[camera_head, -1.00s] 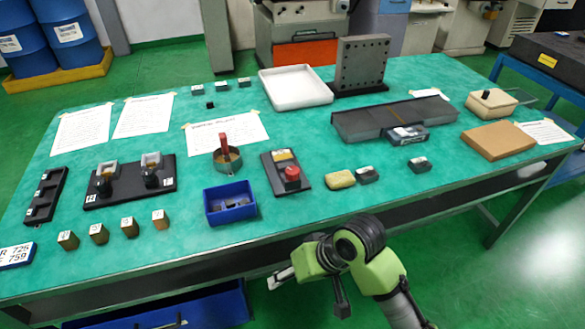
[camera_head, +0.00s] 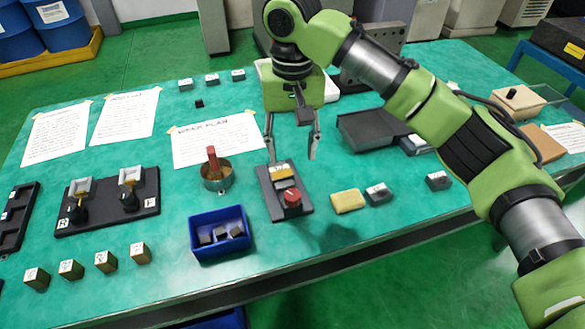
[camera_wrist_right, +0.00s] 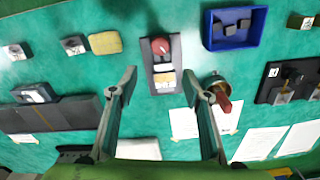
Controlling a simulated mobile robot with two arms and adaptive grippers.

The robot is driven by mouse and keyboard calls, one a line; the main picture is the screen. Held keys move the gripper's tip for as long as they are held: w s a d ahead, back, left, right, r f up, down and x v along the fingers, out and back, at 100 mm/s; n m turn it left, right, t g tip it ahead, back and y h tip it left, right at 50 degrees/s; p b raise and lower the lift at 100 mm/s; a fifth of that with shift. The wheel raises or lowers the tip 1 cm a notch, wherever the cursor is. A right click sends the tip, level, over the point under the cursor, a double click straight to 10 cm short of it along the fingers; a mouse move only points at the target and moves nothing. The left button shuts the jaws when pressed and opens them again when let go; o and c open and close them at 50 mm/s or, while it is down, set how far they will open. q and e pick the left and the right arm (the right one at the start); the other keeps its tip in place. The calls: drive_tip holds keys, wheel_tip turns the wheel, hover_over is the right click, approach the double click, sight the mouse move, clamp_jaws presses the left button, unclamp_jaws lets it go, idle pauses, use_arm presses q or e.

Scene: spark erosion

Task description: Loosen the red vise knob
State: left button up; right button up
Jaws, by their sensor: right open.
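The red knob (camera_head: 292,198) sits at the near end of a dark flat unit (camera_head: 299,210) on the green table, below a metal part and a yellowish label. It also shows in the right wrist view (camera_wrist_right: 160,45), ahead of the fingers. My right gripper (camera_head: 291,157) is open and empty, pointing down above the far end of the unit, apart from the knob. In the right wrist view its fingertips (camera_wrist_right: 158,74) spread to both sides of the unit. My left gripper is out of view.
A cup with a red-handled tool (camera_head: 216,182) and a blue bin (camera_head: 193,243) of dark blocks stand left of the unit. A yellow sponge-like block (camera_head: 348,201) and small dark blocks lie to the right.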

hover_over(293, 195)
drive_tip(key=f, duration=0.4)
drive_tip(key=shift+s+f+p, duration=0.2)
drive_tip(key=shift+f+p, duration=0.1)
drive_tip(key=shift+f, duration=0.1)
drive_tip(key=f, duration=0.3)
drive_tip(key=shift+w+f, duration=0.3)
drive_tip(key=shift+f, duration=0.1)
wheel_tip(293, 195, down, 3)
drive_tip(key=shift+s+r, duration=0.1)
drive_tip(key=shift+r, duration=0.1)
drive_tip(key=shift+f, duration=0.8)
drive_tip(key=shift+c, duration=0.3)
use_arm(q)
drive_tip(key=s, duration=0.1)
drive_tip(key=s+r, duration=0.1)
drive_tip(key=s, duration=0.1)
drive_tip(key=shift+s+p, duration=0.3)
use_arm(e)
drive_tip(key=c, duration=1)
